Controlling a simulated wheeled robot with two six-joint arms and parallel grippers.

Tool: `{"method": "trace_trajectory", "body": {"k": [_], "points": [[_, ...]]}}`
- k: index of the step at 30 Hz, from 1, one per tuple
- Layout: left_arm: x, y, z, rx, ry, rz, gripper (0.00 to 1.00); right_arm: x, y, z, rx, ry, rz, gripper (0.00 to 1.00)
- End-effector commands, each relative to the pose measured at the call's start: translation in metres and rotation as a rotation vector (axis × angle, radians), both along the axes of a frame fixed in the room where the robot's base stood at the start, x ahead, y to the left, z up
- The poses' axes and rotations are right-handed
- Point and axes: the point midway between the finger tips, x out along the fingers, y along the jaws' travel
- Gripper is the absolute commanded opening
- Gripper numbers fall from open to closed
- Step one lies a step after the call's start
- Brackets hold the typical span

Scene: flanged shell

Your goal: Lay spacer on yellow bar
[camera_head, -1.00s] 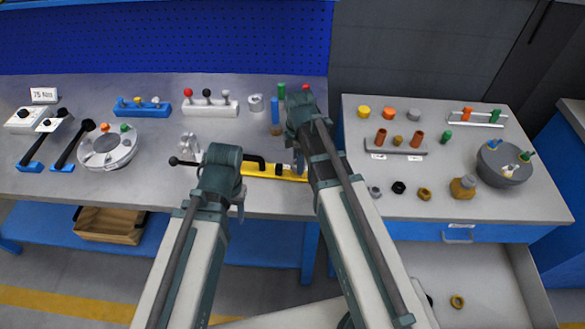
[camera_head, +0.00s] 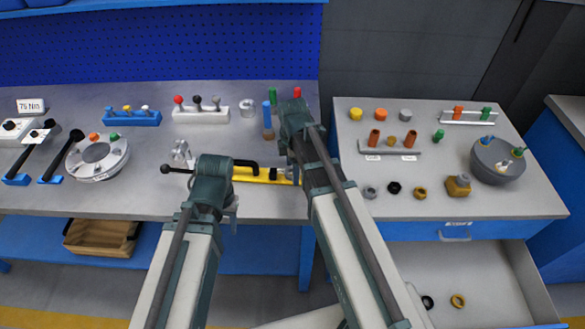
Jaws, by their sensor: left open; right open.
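The yellow bar (camera_head: 262,176) lies near the front of the left bench, with a black clamp (camera_head: 246,164) over it and a dark block on it. A silver ring-like piece (camera_head: 248,108), possibly the spacer, stands farther back on the bench. My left gripper (camera_head: 231,205) is open by the bar's left end; its arm hides part of the bar. My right gripper (camera_head: 290,168) is open over the bar's right end. A small grey shape (camera_head: 285,175) shows beside it; I cannot tell whether it is a part or a finger.
Blue (camera_head: 268,113), green and red cylinders stand behind my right gripper. A silver fixture (camera_head: 181,152) stands left of the bar. The right bench holds several fittings and a grey bowl (camera_head: 498,160). An open drawer (camera_head: 480,285) below holds two rings.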

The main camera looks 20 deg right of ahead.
Motion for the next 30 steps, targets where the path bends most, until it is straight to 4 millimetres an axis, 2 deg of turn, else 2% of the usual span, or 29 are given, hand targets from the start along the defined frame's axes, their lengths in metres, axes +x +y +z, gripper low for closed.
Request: {"method": "trace_trajectory", "body": {"k": [5, 11, 30], "points": [[0.0, 0.0, 0.005, 0.0, 0.0, 0.0, 0.5, 0.0, 0.0, 0.005, 0.0, 0.0, 0.0, 0.87], [0.0, 0.0, 0.022, 0.0, 0.0, 0.0, 0.5, 0.0, 0.0, 0.022, 0.0, 0.0, 0.0, 0.87], [0.0, 0.0, 0.113, 0.0, 0.0, 0.0, 0.5, 0.0, 0.0, 0.113, 0.0, 0.0, 0.0, 0.87]]}}
